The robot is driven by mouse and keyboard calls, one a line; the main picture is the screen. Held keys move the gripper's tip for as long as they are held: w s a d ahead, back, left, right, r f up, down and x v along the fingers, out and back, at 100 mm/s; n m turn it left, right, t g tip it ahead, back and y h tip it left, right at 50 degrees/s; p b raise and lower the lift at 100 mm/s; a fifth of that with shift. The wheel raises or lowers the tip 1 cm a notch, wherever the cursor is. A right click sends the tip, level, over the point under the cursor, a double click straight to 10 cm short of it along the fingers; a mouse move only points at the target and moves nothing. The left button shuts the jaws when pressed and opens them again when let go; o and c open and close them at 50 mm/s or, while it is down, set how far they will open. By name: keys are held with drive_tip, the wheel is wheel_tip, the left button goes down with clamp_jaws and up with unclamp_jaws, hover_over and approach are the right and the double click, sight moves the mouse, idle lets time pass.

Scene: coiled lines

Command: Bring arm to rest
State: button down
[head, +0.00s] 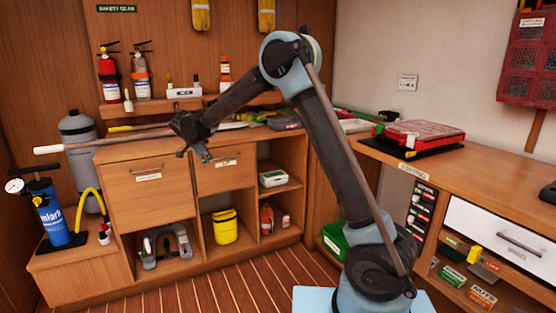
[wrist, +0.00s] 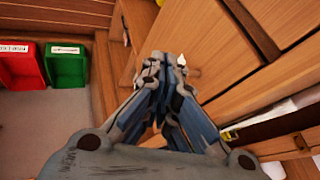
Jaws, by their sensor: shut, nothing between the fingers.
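My gripper (head: 194,153) hangs at the end of my raised, bent arm in the head view, in front of the wooden cabinet's upper drawers. In the wrist view its two fingers (wrist: 164,62) come together at the tips, shut with nothing held. The left drawer (head: 150,188) and right drawer (head: 226,170) are behind it in the head view. Whether the gripper touches a drawer front cannot be told.
A pole with a pale end (head: 48,150) sticks out left over the cabinet top. A blue pump (head: 48,212) and grey cylinder (head: 80,130) stand at left. A right workbench (head: 480,165) bears a red case (head: 425,133). The striped floor (head: 230,285) between is clear.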

drive_tip(key=s+d+r+n+g, duration=0.1)
drive_tip(key=d+r, duration=0.2)
drive_tip(key=d, duration=0.7)
drive_tip(key=s+d+r+n+g, duration=0.1)
drive_tip(key=d+r, duration=0.2)
drive_tip(key=d, duration=0.8)
drive_tip(key=s+d+r+n, duration=0.1)
drive_tip(key=s+d+r, duration=0.1)
drive_tip(key=d, duration=0.8)
drive_tip(key=s+d+n+g, duration=0.1)
drive_tip(key=s+d, duration=0.2)
drive_tip(key=d, duration=0.3)
drive_tip(key=s+d+n, duration=0.1)
drive_tip(key=s+d, duration=0.2)
drive_tip(key=d, duration=0.2)
drive_tip(key=s+d+f+n+g, duration=0.15)
drive_tip(key=s+d+f, duration=0.25)
drive_tip(key=s+d, duration=1)
drive_tip(key=s+d+f+n, duration=0.2)
drive_tip(key=s+f, duration=0.3)
drive_tip(key=s, duration=0.2)
drive_tip(key=s+d+f+n+y, duration=0.1)
drive_tip(key=s+d+f+n, duration=0.1)
drive_tip(key=s+f, duration=0.2)
drive_tip(key=s, duration=0.3)
drive_tip(key=shift+s+d+f, duration=0.2)
drive_tip(key=shift+s+f, duration=0.15)
drive_tip(key=shift+f, duration=0.05)
drive_tip(key=shift+g, duration=0.25)
